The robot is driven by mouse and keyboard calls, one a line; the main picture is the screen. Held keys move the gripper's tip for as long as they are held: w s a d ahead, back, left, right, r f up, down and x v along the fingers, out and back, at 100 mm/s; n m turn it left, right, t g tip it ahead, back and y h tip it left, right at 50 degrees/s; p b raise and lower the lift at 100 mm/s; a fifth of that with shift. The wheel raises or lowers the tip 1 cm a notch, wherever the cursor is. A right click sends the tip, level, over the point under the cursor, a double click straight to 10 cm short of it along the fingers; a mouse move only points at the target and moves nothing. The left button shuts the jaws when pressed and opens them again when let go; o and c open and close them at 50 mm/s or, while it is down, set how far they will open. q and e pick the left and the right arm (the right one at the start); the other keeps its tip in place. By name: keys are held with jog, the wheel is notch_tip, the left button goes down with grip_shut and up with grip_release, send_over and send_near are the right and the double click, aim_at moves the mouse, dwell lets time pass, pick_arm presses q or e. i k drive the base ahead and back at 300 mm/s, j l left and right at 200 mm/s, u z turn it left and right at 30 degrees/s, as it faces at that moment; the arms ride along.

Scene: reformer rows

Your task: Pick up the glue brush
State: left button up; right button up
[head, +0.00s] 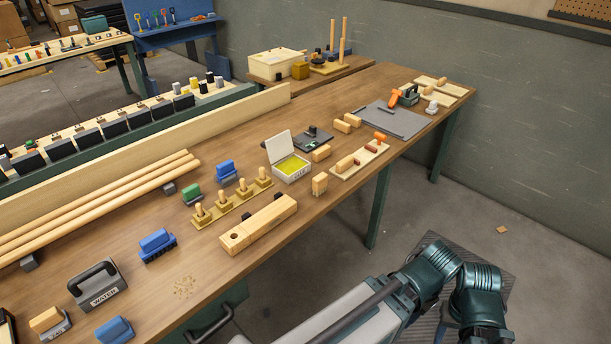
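I cannot surely make out a glue brush. An orange handle-like piece (395,97) leans beside a small dark block or pot at the far end of the workbench (225,290); it is too small to tell whether it is a brush. One of my dark teal arms shows at the lower right, beyond the bench's front edge, folded over the floor. Neither gripper's fingers show in the head view.
A grey mat (400,122) lies near the orange piece. An open white box with a yellow pad (290,168), a long wooden block (258,224), a WATER-labelled holder (98,284) and several blue-topped blocks crowd the bench. Clear floor (540,260) lies at right.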

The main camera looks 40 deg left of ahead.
aim_at(320, 181)
jog(key=i+u, duration=0.25)
jog(key=u, duration=0.2)
jog(key=i+u, duration=0.2)
jog(key=u, duration=0.3)
jog(key=i+l+u, duration=0.2)
jog(key=u, duration=0.25)
